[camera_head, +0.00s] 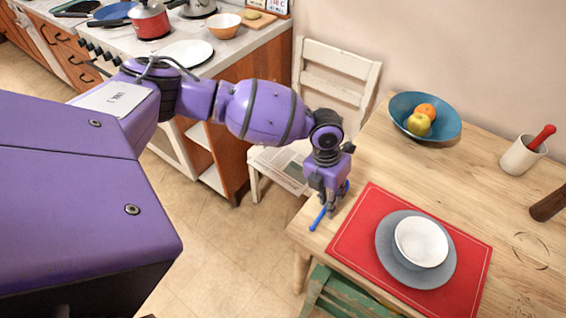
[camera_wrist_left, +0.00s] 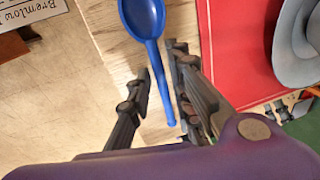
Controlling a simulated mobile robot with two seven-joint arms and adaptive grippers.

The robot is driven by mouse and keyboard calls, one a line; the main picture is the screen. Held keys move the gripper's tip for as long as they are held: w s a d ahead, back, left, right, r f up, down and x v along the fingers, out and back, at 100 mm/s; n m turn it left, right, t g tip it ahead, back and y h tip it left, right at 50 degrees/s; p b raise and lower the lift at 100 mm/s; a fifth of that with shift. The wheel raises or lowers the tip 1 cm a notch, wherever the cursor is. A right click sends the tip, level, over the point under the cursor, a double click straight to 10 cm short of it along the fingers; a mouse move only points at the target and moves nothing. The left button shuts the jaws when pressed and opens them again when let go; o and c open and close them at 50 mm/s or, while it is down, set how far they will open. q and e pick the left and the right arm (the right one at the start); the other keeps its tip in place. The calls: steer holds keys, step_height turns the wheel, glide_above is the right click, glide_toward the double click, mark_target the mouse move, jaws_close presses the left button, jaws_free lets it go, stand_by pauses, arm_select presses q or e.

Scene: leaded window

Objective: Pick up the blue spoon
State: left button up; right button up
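The blue spoon (camera_wrist_left: 146,20) lies on the wooden table near its left edge, beside the red placemat. In the left wrist view its bowl is at the top and its handle runs down between my fingers. In the head view the handle end (camera_head: 318,219) shows at the table's corner, and the rest is partly hidden by my gripper. My left gripper (camera_head: 332,207) points down over the spoon. In the wrist view its two fingers (camera_wrist_left: 160,65) are apart on either side of the handle, with small gaps. My right gripper is in neither view.
The red placemat (camera_head: 352,228), with a grey plate (camera_head: 388,258) and white bowl (camera_head: 421,241), is right of the gripper. A blue fruit bowl (camera_head: 448,126), a mortar (camera_head: 519,156) and a dark wooden object (camera_head: 548,205) stand farther off. Chairs flank the table.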

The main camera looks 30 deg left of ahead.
arm_select(q)
steer(key=shift+w, duration=0.1)
jaws_close()
steer(key=shift+r, duration=0.1)
